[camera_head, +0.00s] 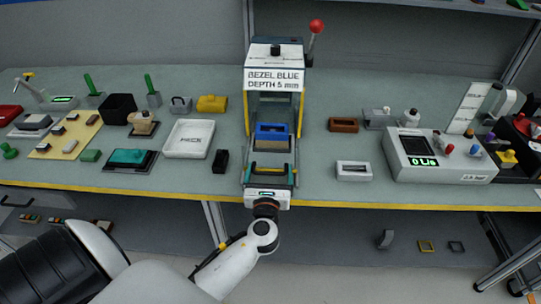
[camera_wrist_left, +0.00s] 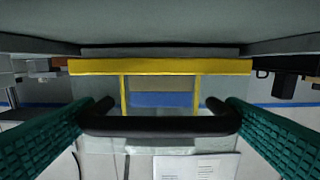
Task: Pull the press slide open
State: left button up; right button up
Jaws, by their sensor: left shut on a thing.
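The press (camera_head: 274,52) stands in the middle of the table, with a sign reading "BEZEL BLUE DEPTH 5 mm". A blue bezel (camera_head: 271,131) sits on its slide, in the lower opening of the press. My left gripper (camera_head: 270,173) is at the front of the slide, at the table's front edge. In the left wrist view its green fingers are at the two ends of the black slide handle (camera_wrist_left: 160,126), shut on it. The yellow slide edge (camera_wrist_left: 160,67) and a blue strip show beyond the handle. My right gripper is not in view.
A white tray (camera_head: 189,138) and a small black block (camera_head: 220,161) stand left of the press. A brown frame (camera_head: 343,125), a white block (camera_head: 353,171) and a control box with a display (camera_head: 436,157) stand to the right.

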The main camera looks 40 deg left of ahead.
pick_arm(q)
jog(key=shift+v, duration=2.05)
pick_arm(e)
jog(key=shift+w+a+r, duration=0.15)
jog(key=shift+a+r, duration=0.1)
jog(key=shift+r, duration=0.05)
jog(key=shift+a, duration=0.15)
pick_arm(q)
jog(key=o, duration=1.1)
jog(key=shift+a, duration=0.1)
jog(key=shift+c, duration=0.2)
jog(key=b+v, duration=0.2)
jog(key=v, duration=1)
jog(key=shift+b, duration=0.3)
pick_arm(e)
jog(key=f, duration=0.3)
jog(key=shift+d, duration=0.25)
